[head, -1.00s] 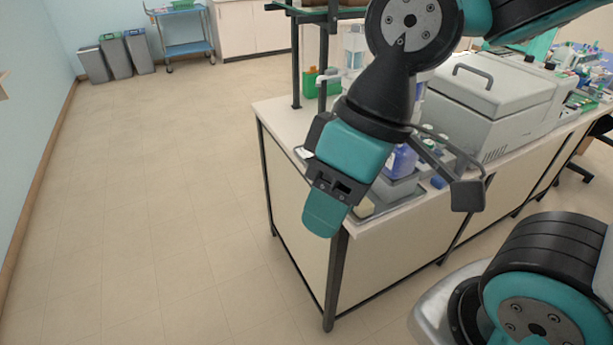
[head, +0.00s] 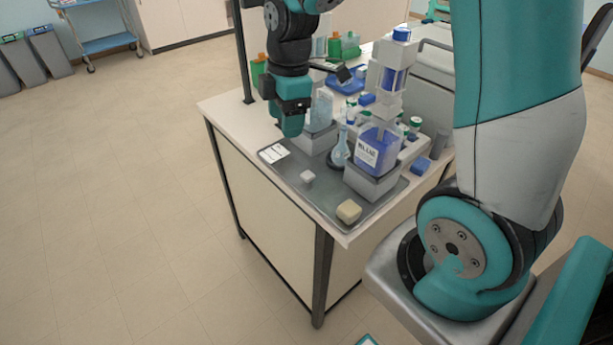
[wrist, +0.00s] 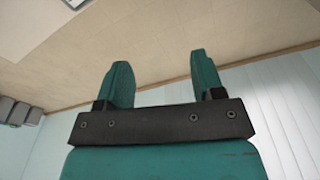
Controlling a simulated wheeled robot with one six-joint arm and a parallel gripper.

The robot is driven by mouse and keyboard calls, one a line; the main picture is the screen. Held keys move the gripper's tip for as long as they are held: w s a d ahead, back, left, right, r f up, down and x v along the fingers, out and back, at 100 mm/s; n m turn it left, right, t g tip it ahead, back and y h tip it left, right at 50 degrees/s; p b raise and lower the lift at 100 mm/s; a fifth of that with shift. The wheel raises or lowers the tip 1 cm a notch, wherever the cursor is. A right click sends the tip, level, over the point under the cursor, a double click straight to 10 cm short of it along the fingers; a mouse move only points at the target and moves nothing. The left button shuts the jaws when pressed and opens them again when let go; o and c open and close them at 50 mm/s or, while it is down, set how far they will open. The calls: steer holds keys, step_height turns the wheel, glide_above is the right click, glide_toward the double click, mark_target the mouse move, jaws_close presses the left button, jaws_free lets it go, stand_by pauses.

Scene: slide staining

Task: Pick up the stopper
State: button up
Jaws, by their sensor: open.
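A small whitish piece (head: 307,177), which looks like the stopper, sits on the dark grey tray (head: 330,205) near the table's front left edge. The whitish piece does not show there.
A cream block (head: 348,211) lies at the tray's front corner. A white labelled card (head: 274,153) lies on the tray's left. A dark table post (head: 243,50) rises at the left. Bins (wrist: 18,112) show in the wrist view.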

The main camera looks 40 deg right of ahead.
steer(key=w+d+f+n+h, duration=0.1)
steer(key=w+d+f+n, duration=0.2)
steer(key=d+f, duration=0.3)
steer(key=p, duration=0.2)
glide_above(306, 175)
steer(key=shift+g, duration=0.3)
step_height(306, 175, down, 9)
steer(key=shift+f, duration=0.1)
steer(key=shift+f+p, duration=0.55)
steer(key=shift+f, duration=2.9)
steer(key=c, duration=1.1)
steer(key=shift+o, duration=0.2)
steer(key=shift+r, duration=0.1)
